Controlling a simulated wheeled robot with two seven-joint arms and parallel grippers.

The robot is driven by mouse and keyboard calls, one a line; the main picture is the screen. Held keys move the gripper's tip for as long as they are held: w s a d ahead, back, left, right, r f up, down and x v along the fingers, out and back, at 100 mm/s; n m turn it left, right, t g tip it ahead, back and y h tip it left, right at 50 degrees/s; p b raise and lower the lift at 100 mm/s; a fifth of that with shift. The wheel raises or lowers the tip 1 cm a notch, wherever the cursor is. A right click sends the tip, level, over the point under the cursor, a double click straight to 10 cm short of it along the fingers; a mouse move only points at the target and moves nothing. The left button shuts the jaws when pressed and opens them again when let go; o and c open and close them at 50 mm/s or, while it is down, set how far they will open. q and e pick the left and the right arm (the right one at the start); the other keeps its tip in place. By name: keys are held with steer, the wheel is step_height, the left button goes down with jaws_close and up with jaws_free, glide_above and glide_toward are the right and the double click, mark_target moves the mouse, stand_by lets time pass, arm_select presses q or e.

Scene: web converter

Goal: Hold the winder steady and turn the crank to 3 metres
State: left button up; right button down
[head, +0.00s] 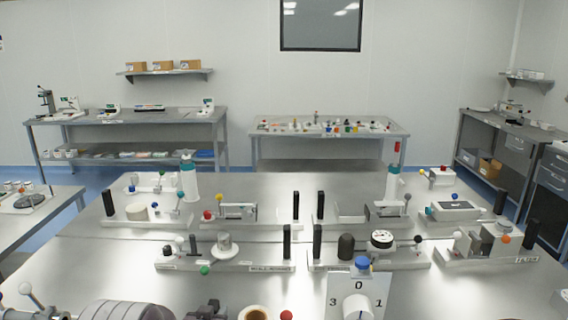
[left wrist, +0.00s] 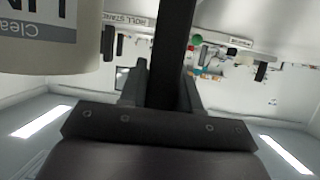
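A white dial plate marked 0, 1 and 3 (head: 335,285) stands at the front edge of the head view, with a blue knob (head: 362,263) and a white round hub. Its lower part is cut off. A cream roll (head: 255,314) and a red ball (head: 287,315) are just left of it. My left gripper (head: 207,311) shows at the bottom edge, left of the roll. In the left wrist view a black upright post (left wrist: 172,50) lies between its fingers, which close on both sides. A labelled cream roll (left wrist: 50,50) is beside it. My right gripper is out of view.
Several small stations with black posts stand behind on the steel table, including one with a round gauge (head: 382,239) and one with a white spool (head: 224,244).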

arm_select(q)
jaws_close()
steer(key=shift+w+r, duration=0.1)
steer(key=shift+r, duration=0.1)
steer(key=shift+f, duration=0.1)
steer(key=shift+f+b, duration=0.25)
steer(key=shift+b, duration=0.1)
steer(key=shift+s+f, duration=0.15)
steer(key=shift+s, duration=0.1)
